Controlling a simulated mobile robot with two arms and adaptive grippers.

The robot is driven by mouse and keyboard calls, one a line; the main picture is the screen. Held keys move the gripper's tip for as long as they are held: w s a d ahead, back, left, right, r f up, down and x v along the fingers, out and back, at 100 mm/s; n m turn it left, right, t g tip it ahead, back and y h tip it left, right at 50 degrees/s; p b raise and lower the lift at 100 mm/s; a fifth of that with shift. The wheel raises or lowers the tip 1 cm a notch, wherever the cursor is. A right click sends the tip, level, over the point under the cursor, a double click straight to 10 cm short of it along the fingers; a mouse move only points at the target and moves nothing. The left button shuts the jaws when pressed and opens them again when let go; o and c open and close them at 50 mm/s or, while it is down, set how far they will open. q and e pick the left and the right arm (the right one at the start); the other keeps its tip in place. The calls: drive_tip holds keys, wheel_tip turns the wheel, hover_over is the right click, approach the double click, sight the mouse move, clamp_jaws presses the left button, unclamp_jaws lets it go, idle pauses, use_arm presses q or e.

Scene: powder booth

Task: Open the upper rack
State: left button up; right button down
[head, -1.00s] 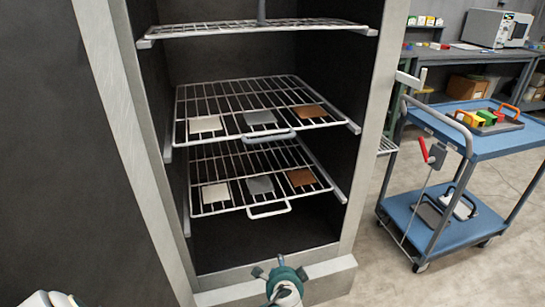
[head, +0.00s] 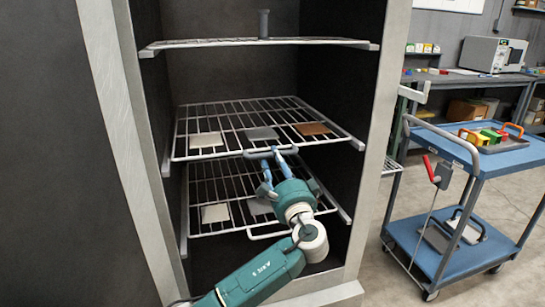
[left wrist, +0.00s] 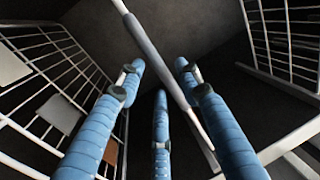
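The upper rack (head: 224,117) is a wire shelf inside the dark booth, with a looped handle (head: 250,154) at its front edge. It carries flat white, grey and brown plates. My left gripper (head: 268,168) is at this handle, its blue fingers spread and reaching up from below. In the left wrist view the left gripper (left wrist: 160,80) has its fingers apart, and the grey handle bar (left wrist: 150,45) runs slantwise between them; contact cannot be told. My right gripper is not in view.
A lower rack (head: 195,187) with similar plates and its own handle sits just below, partly hidden by my left gripper. Another wire shelf (head: 215,43) is above. The booth's metal frame (head: 375,145) bounds the opening. A blue cart (head: 500,160) stands at the right.

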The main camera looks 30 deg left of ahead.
use_arm(q)
drive_tip(key=shift+x, duration=1.5)
drive_tip(key=shift+c, duration=0.5)
clamp_jaws()
